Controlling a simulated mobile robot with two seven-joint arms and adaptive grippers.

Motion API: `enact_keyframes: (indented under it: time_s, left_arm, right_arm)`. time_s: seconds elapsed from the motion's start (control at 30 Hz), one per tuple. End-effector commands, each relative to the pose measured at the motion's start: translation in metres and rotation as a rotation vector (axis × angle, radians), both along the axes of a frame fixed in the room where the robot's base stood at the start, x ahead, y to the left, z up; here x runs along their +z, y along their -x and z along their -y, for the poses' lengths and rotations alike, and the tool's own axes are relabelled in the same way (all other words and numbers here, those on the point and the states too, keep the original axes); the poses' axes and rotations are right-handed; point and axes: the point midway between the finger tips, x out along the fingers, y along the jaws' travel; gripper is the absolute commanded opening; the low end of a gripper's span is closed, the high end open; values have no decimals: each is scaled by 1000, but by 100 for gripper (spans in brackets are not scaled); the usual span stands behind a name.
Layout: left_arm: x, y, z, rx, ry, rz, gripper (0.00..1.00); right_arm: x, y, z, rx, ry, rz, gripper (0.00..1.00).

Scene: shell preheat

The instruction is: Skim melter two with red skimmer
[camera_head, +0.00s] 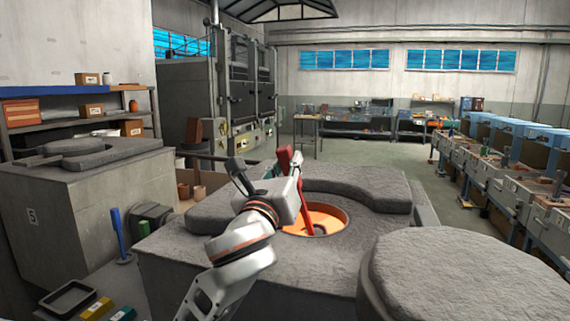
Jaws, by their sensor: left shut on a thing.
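The melter (250,262) in front of me is a grey block with a thick slab lid set back. Its round opening (327,217) glows orange. My left gripper (268,170) is above the near left side of this opening, shut on the red skimmer (301,205). The skimmer's handle rises past the gripper, and its shaft slants down into the glowing opening. My right gripper is not in view.
Another melter (75,205), marked 5, stands at left. A blue-handled tool (119,232) stands upright between the two. A black tray (68,298) lies at lower left. A round grey lid (465,275) fills the lower right. Blue-topped benches (510,135) line the right; open floor lies behind.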

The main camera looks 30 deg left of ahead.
Motion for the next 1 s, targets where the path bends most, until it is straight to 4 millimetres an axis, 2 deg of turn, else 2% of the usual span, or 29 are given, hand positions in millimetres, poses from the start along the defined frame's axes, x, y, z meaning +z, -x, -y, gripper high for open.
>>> enact_keyframes:
  time_s: [0.17,1.0]
  left_arm:
    - [4,0,0,-1,1,4,0]
    - [80,0,0,-2,1,5,0]
  right_arm:
    - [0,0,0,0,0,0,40]
    - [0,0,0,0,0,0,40]
